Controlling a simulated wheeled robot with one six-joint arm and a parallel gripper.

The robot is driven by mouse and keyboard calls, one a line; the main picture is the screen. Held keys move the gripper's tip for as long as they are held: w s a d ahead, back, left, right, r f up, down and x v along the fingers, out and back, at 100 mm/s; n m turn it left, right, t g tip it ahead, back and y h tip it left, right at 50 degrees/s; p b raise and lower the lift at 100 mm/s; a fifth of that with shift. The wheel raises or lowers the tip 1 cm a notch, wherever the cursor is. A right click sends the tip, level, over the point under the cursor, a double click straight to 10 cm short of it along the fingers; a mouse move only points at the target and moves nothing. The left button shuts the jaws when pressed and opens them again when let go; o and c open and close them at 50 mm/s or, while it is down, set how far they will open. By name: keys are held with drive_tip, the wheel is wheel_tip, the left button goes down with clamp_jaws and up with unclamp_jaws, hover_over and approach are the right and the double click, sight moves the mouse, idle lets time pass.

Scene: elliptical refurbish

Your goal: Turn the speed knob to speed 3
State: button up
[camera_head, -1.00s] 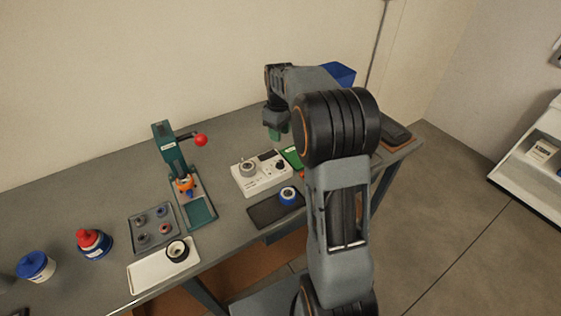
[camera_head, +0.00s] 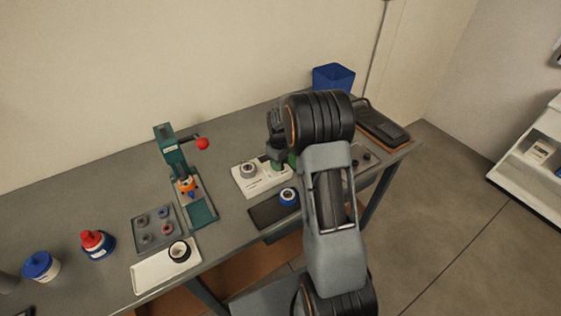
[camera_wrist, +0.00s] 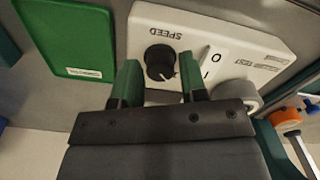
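The speed knob (camera_wrist: 160,62) is a round black dial with a pale pointer mark, below the upside-down word SPEED in the wrist view. It sits on a white test unit (camera_wrist: 215,22), which also shows on the bench in the head view (camera_head: 250,187). My gripper (camera_wrist: 158,82) is open, with one green finger on each side of the knob's lower edge. Gaps show between the fingers and the knob; I cannot tell whether they are level with it. In the head view, my gripper (camera_head: 280,160) is over the unit's right end and hides the knob.
A switch marked 0 and I (camera_wrist: 211,64) and a grey round part (camera_wrist: 244,92) are close to the right finger. A green panel (camera_wrist: 68,40) lies left of the unit in the wrist view. A green press (camera_head: 172,155) with a red-balled lever stands left in the head view.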

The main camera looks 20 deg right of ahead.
drive_tip(key=c, duration=0.6)
drive_tip(key=shift+c, duration=0.2)
drive_tip(key=shift+m, duration=0.3)
drive_tip(key=m+b, duration=0.1)
drive_tip(key=m, duration=0.2)
drive_tip(key=shift+f+b, duration=0.1)
drive_tip(key=shift+b, duration=0.3)
drive_tip(key=m+b, duration=0.1)
drive_tip(key=m, duration=0.4)
drive_tip(key=shift+m+b, duration=0.3)
drive_tip(key=shift+b, duration=0.05)
drive_tip(key=m+b, duration=0.1)
drive_tip(key=m, duration=0.7)
drive_tip(key=shift+b, duration=0.3)
drive_tip(key=shift+m, duration=0.5)
